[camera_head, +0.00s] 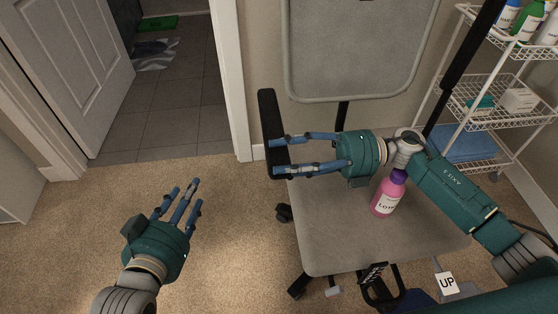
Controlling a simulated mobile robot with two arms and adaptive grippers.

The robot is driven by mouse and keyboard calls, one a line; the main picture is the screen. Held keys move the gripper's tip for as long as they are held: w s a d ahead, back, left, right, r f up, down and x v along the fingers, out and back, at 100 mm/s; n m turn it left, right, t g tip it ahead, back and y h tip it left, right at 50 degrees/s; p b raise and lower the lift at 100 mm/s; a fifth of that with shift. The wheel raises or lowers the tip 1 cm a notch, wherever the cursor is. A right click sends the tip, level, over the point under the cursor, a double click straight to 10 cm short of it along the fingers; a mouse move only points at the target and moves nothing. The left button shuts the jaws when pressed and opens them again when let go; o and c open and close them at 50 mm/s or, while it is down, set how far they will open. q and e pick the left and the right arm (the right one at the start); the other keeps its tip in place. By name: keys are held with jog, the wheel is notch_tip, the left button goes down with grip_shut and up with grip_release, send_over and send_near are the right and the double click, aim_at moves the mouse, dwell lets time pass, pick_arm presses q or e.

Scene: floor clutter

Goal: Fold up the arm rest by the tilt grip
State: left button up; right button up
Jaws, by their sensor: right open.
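The office chair has a grey seat (335,235) and a grey backrest (360,45). A black arm rest (268,115) lies along the chair's left side. My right gripper (280,155) reaches across the seat from the right. Its fingers are apart and overlap the front part of this arm rest; I cannot tell whether they touch it. A black bar (465,55) slants up at the chair's right side; I cannot tell whether it is the other arm rest. I cannot clearly make out a tilt grip. My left gripper (182,200) is open and empty above the carpet.
A pink bottle with a purple cap (387,198) stands on the seat below my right gripper. A white "UP" tag (447,283) and a black ribbed part (372,275) are at the seat's front. A wire shelf (490,95) stands right. Carpet (225,260) is clear left.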

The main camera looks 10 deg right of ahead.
jog(key=shift+a, duration=0.65)
pick_arm(q)
jog(key=shift+w+r, duration=0.1)
jog(key=shift+r, duration=0.1)
